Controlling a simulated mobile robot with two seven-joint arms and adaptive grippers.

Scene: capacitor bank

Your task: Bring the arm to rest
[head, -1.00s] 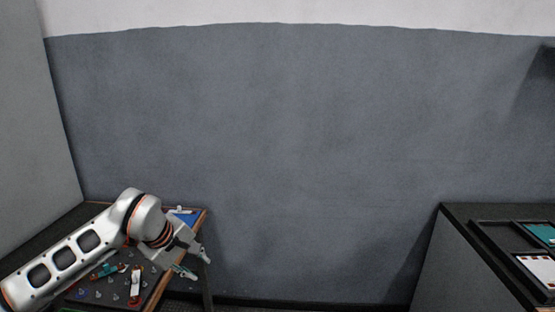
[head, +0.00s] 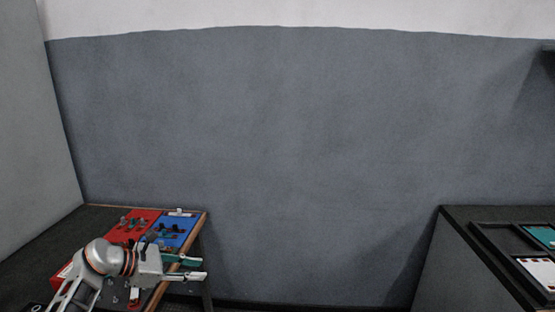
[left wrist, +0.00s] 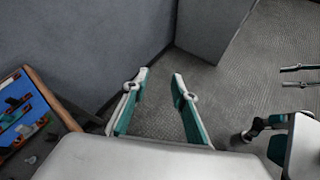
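My left arm comes in at the lower left of the head view. Its gripper (head: 204,269) points right, past the right edge of the left table (head: 204,222). In the left wrist view the two fingers of the left gripper (left wrist: 162,82) stand apart with only floor and wall between them, so it is open and empty. Fingers of another gripper (left wrist: 282,77), my right one, show at the right edge of the left wrist view, with a gap between them. The right gripper is not in the head view.
The left table carries a red panel (head: 133,224) and a blue panel (head: 168,230) with small parts on them. A dark cabinet (head: 450,262) with a tray (head: 483,240) of teal and white items stands at the right. Floor between them looks clear; a grey wall is behind.

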